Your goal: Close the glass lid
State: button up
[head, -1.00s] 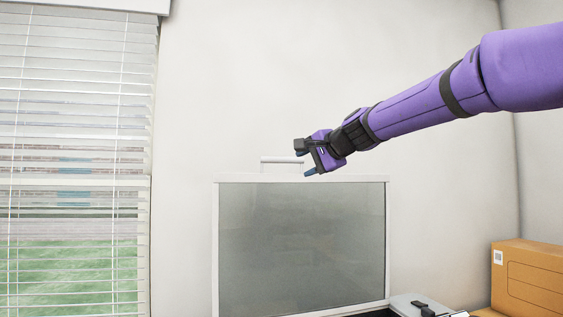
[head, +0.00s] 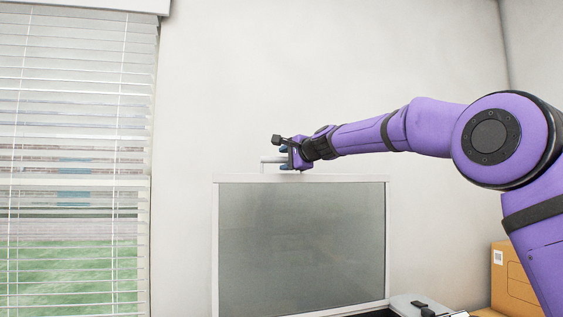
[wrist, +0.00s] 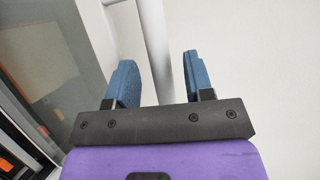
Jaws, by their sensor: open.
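The glass lid (head: 300,245) stands raised and upright, a grey pane in a white frame. In the wrist view its pane (wrist: 50,40) fills the upper left. A pale bar handle (head: 270,160) sits along the lid's top edge. My gripper (head: 285,157) is at the handle's right part, above the lid's top edge. In the wrist view my gripper (wrist: 158,80) is open, with the handle bar (wrist: 155,50) running between its two blue fingers. The fingers show gaps to the bar on both sides. The handle's right end is hidden behind my gripper in the head view.
A cardboard box (head: 512,280) stands at the lower right. A grey device (head: 415,303) with dark parts sits by the lid's lower right corner. A window with white blinds (head: 75,160) is at the left. The wall behind the lid is plain.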

jog(key=shift+x, duration=1.3)
jog(key=shift+s, duration=0.1)
grip_shut()
jog(key=shift+s, duration=0.1)
